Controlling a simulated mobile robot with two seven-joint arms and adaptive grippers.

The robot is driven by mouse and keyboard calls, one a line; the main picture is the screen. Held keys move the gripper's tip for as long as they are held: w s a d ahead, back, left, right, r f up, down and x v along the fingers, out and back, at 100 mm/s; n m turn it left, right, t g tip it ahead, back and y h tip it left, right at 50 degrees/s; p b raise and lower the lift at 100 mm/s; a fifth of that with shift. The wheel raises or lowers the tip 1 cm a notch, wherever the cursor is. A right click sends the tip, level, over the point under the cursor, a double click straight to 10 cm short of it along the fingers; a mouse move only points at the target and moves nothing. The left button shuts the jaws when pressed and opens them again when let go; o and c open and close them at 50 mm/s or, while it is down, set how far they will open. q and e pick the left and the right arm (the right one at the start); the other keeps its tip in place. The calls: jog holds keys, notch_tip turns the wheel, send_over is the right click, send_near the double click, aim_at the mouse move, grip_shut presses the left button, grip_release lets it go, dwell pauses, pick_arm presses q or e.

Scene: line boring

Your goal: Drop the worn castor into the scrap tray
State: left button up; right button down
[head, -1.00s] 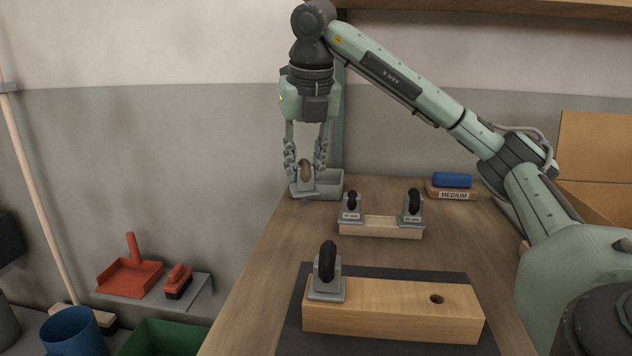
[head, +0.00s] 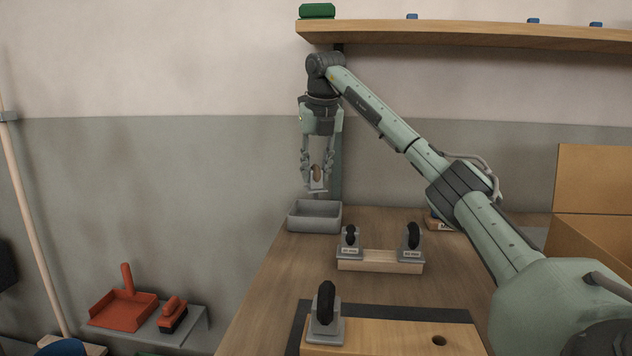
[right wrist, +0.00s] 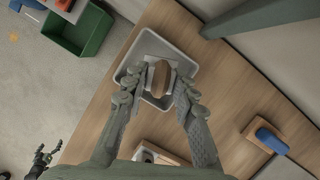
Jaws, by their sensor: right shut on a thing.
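The worn castor (head: 316,175) has a brown wheel and a pale plate. My right gripper (head: 318,172) is shut on it and holds it in the air above the grey scrap tray (head: 314,222) at the far left corner of the workbench. In the right wrist view the castor (right wrist: 160,77) sits between the fingers, with the tray (right wrist: 183,40) below and around it in the picture. The tray's inside shows no other thing in the head view. My left gripper is not in the head view; a dark gripper hand shows at the lower left of the wrist view (right wrist: 42,160).
Two black-wheeled castors (head: 350,237) (head: 412,238) stand on a wooden rack (head: 380,262). Another castor (head: 325,312) stands on a wooden block (head: 400,338) nearer. A shelf (head: 450,35) runs above, and a cardboard box (head: 590,230) stands at right. Bench is clear left of the rack.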

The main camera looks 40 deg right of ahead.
aim_at(317, 184)
notch_tip(317, 184, down, 4)
jog(key=shift+r, duration=0.2)
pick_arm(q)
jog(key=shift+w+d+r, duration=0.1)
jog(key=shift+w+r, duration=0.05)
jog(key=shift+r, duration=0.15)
pick_arm(e)
jog(key=shift+r, duration=0.1)
jog(key=shift+f, duration=0.6)
jog(key=c, duration=1.2)
grip_release()
